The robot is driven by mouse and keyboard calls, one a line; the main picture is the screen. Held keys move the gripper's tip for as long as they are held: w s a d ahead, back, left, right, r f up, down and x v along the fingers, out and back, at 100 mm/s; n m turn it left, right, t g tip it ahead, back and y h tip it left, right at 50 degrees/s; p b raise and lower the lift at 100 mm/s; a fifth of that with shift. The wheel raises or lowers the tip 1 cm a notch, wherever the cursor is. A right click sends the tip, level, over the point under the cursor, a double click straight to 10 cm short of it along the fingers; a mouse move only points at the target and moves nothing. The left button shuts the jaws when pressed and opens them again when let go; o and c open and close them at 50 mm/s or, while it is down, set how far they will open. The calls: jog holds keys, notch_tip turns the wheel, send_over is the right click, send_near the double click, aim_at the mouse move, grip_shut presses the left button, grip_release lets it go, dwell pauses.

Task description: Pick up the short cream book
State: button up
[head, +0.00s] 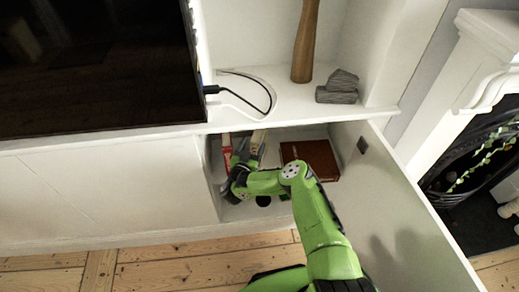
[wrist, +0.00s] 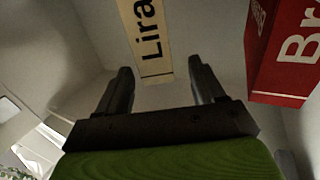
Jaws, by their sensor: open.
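The cream book (wrist: 154,38) stands in the open cabinet, with dark letters reading "Lira" on its spine in the wrist view. Its lower end lies between the lines of my two fingers, beyond their tips. It also shows in the head view (head: 257,141), partly hidden by my arm. My gripper (wrist: 158,75) is open with nothing between the fingers. In the head view my gripper (head: 238,175) reaches into the cabinet in front of the books. I cannot tell the exact gap between fingertips and book.
A red book (wrist: 284,55) stands to the right of the cream book in the wrist view. A brown book (head: 312,159) lies at the cabinet's right. The open door (head: 400,215) is right of my arm. A wooden vase (head: 305,45) and grey blocks (head: 338,88) stand on top.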

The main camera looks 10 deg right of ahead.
jog(key=b+x, duration=0.3)
jog(key=x, duration=0.3)
jog(key=shift+s+d+r, duration=0.1)
jog(key=shift+r, duration=0.1)
grip_shut()
dwell(1.1)
